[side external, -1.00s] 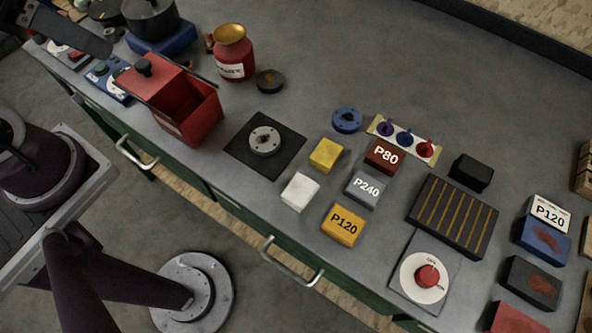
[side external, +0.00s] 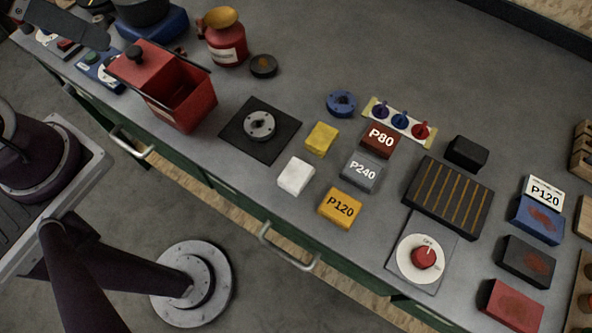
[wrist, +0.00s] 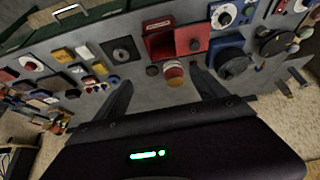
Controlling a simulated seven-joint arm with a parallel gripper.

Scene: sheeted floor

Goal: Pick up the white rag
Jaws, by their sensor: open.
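The white rag (side external: 296,176) looks like a small white block-shaped piece. It lies on the grey bench near the front edge, left of the orange P120 block (side external: 340,208) and below the yellow block (side external: 322,139). In the wrist view the rag (wrist: 84,52) is small and far off, at the upper left. My gripper (wrist: 162,92) is open and empty, its two dark fingers spread wide, well away from the rag. In the side view the gripper's fingers cannot be made out.
A black plate with a metal disc (side external: 259,126) lies left of the rag, and an open red box (side external: 188,108) stands beyond it. The P240 block (side external: 362,172) is to the right. Drawer handles (side external: 285,248) stick out in front. Bare bench surrounds the rag.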

